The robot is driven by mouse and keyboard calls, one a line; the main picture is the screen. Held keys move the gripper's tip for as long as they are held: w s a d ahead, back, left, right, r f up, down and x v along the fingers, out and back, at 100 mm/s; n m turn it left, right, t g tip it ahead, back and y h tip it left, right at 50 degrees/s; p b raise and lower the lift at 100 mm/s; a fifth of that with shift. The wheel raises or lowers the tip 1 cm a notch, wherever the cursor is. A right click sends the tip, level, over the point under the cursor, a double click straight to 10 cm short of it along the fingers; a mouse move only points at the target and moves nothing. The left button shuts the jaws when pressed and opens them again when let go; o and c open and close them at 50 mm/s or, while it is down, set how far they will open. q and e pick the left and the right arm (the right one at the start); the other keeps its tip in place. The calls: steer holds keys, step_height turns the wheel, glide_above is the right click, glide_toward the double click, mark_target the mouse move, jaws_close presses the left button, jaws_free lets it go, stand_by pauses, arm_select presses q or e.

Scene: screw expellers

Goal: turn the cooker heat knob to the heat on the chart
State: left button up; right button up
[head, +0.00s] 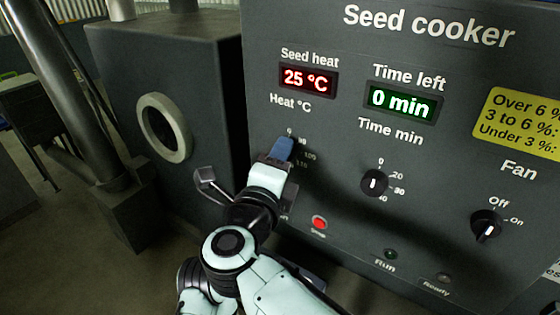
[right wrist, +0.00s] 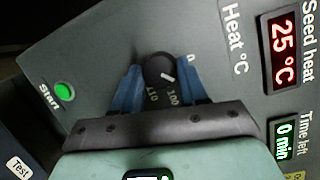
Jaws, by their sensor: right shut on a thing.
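The heat knob (right wrist: 158,68) is a round black knob with a white mark, under the "Heat °C" label. My right gripper (right wrist: 160,85) has its blue fingers on both sides of the knob and is shut on it. The white mark points between the "0" and "100" labels; the scale is partly hidden by a finger. In the head view my right gripper (head: 283,150) covers the knob. The yellow chart (head: 520,122) is cut off at the right edge; "Over 6 %", "3 to 6 %" and "Under 3 %" show, but no heats. My left gripper is out of view.
The seed heat display (head: 308,79) reads 25 °C and the time display (head: 402,102) reads 0 min. The time knob (head: 374,183) and fan knob (head: 486,226) are to the right. A red button (head: 319,223) and green start button (right wrist: 64,92) sit lower on the panel.

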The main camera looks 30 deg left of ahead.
steer(key=o, duration=1.1)
steer(key=shift+c, duration=0.2)
steer(key=shift+s, duration=0.15)
steer(key=v, duration=1.3)
steer(key=shift+b, duration=0.45)
steer(key=shift+s, duration=0.1)
